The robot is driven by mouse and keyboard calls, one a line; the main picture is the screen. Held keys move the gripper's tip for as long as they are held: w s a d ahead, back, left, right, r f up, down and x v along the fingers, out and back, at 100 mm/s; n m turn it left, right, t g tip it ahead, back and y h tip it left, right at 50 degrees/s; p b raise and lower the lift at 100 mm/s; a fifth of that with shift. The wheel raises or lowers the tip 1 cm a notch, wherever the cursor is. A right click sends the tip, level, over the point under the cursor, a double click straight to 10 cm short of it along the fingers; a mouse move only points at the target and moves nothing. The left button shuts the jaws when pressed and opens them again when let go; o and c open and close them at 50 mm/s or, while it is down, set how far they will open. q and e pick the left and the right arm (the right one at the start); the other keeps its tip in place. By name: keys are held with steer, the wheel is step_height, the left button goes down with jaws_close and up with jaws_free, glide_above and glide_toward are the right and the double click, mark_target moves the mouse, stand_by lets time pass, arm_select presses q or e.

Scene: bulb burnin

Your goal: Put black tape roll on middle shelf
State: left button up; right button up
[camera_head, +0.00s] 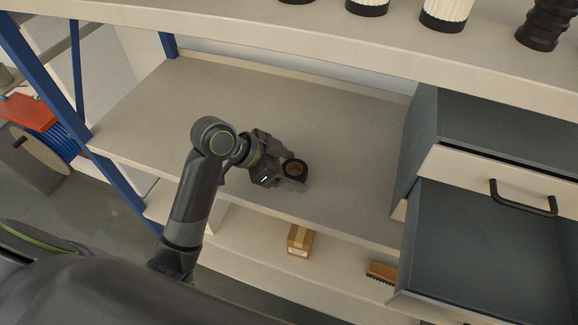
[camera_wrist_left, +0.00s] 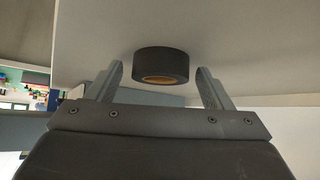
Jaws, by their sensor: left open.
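The black tape roll (camera_head: 296,167) has a brown core and lies flat on the middle shelf (camera_head: 270,110), near its front edge. My left gripper (camera_head: 287,178) reaches in over this shelf, right at the roll. In the left wrist view the roll (camera_wrist_left: 160,66) shows between and slightly beyond the two spread fingers of the left gripper (camera_wrist_left: 158,72). There are gaps on both sides, so the fingers do not appear to touch it. My right gripper is not in view.
Grey drawers (camera_head: 490,250) stand to the right, one pulled open. A blue post (camera_head: 70,100) rises at the left. The upper shelf (camera_head: 300,25) holds several black-based items. A small box (camera_head: 300,240) and a brush (camera_head: 382,271) lie on the lower shelf. The middle shelf is otherwise clear.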

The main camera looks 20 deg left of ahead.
arm_select(q)
steer(key=shift+r, duration=0.15)
steer(key=shift+s+a+r, duration=0.15)
steer(key=shift+a+r, duration=0.25)
steer(key=p+v, duration=0.1)
steer(key=v, duration=0.9)
steer(key=shift+s+a+r, duration=0.15)
steer(key=shift+s+r, duration=0.05)
steer(key=shift+r, duration=0.15)
